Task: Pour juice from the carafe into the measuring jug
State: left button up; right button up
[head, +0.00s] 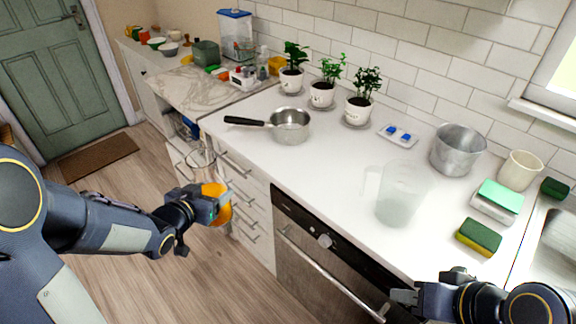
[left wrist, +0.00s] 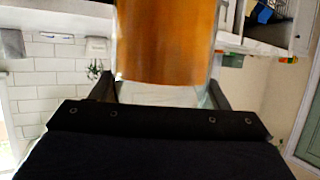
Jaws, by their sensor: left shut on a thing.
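The carafe (head: 214,204) holds orange juice and hangs in the air in front of the drawers, left of the counter. My left gripper (head: 207,200) is shut on it. In the left wrist view the juice-filled carafe (left wrist: 165,45) fills the middle between the fingers. The clear measuring jug (head: 400,195) stands upright on the white counter near its front edge, its handle to the left. It looks empty. The carafe is well to the left of the jug and apart from it. My right gripper (head: 405,299) is at the lower right, by the counter's front edge; its finger opening is unclear.
A saucepan (head: 290,126) with a black handle stands on the counter (head: 330,165) at left. Potted plants (head: 358,108) line the wall. A metal pot (head: 457,150), a cream cup (head: 520,170) and sponges (head: 478,237) are right of the jug. The counter between saucepan and jug is clear.

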aim_at(405, 184)
jog(key=k+l+z, duration=0.2)
jog(key=k, duration=0.45)
jog(key=j+z, duration=0.1)
jog(key=z, duration=0.3)
jog(key=j+z, duration=0.15)
jog(key=z, duration=0.25)
jog(key=j+z, duration=0.1)
jog(key=z, duration=0.3)
jog(key=j+z, duration=0.1)
jog(key=j, duration=1.2)
